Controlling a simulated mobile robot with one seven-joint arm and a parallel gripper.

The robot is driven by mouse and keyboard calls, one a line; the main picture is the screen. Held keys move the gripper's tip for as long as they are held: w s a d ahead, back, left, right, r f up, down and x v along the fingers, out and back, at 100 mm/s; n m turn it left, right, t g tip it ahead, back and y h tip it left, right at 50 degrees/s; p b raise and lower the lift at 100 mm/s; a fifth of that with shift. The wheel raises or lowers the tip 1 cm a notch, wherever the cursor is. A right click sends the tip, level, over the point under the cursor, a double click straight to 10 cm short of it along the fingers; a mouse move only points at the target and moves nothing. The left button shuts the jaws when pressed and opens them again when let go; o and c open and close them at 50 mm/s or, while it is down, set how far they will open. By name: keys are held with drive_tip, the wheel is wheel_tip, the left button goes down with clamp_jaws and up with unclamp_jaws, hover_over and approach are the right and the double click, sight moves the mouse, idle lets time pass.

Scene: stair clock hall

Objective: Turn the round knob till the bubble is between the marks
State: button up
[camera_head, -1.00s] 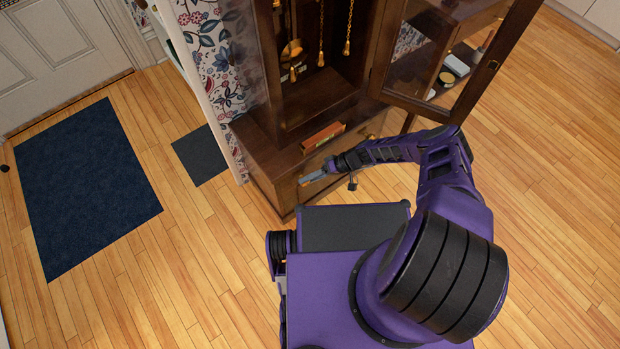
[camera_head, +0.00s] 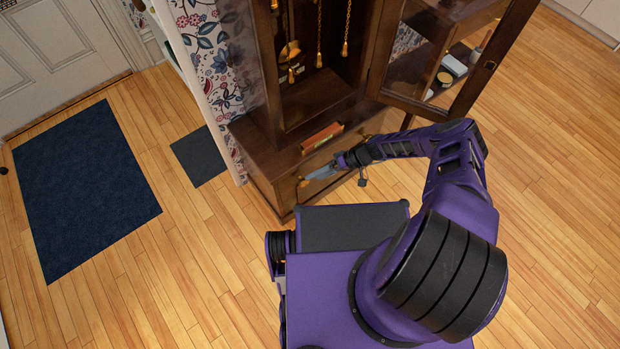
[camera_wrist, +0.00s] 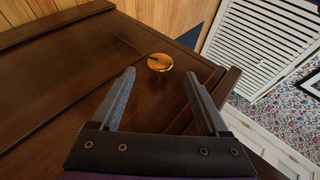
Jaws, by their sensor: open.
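A round brass knob (camera_wrist: 159,62) with a dark mark on its face sits on the dark wooden clock case in the wrist view. In the head view the knob (camera_head: 303,183) is small, on the lower front of the case. My gripper (camera_wrist: 160,76) is open and empty, its two fingers pointing toward the knob, which shows between and just beyond the tips. In the head view my gripper (camera_head: 316,174) is close to the case front. A reddish-brown bar (camera_head: 322,137), perhaps the level, lies on the case ledge. No bubble or marks can be made out.
The tall clock case (camera_head: 270,150) has its glazed door (camera_head: 445,60) swung open to the right, above my arm. Weights and a pendulum (camera_head: 290,50) hang inside. A blue mat (camera_head: 85,185) and a small grey mat (camera_head: 199,155) lie on the floor at left.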

drive_tip(key=v, duration=1.3)
drive_tip(key=shift+a, duration=0.1)
